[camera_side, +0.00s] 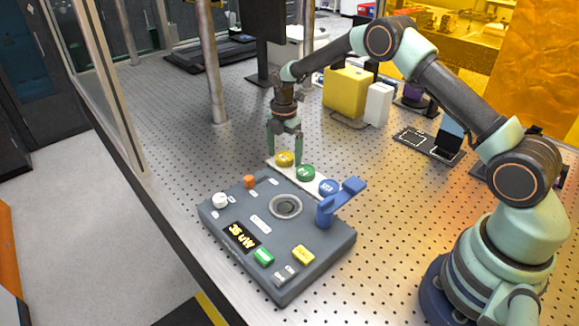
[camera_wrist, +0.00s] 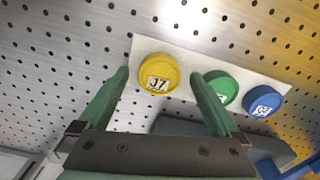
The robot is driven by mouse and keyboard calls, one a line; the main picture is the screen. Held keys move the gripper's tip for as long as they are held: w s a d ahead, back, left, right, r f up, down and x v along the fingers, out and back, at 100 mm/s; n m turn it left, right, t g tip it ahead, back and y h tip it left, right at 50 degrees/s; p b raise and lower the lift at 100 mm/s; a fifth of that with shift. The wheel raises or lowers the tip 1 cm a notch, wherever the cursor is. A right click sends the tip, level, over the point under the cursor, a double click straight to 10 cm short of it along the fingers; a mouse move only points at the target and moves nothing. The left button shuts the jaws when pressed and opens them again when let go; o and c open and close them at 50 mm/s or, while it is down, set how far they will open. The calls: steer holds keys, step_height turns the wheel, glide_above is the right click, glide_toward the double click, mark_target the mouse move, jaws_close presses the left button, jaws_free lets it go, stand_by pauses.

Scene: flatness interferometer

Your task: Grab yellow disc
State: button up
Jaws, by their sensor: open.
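The yellow disc (camera_side: 284,159) lies at the left end of a white strip on the perforated table, in a row with a green disc (camera_side: 305,173) and a blue disc (camera_side: 328,187). My gripper (camera_side: 285,156) points down over the yellow disc, with its green fingers apart. In the wrist view the yellow disc (camera_wrist: 159,73) carries a label that looks like "J7" and shows between and just beyond the open fingertips (camera_wrist: 162,78). The right finger is close to the green disc (camera_wrist: 221,87). The blue disc (camera_wrist: 263,101) is farther right. Nothing is held.
A grey instrument box (camera_side: 330,255) with buttons, a round recess (camera_side: 286,206) and a blue lever (camera_side: 340,202) stands in front of the discs. A yellow box (camera_side: 347,92) and white box (camera_side: 378,104) stand behind. The table left of the discs is clear.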

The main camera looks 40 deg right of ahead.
steer(key=c, duration=1.5)
steer(key=shift+r, duration=0.15)
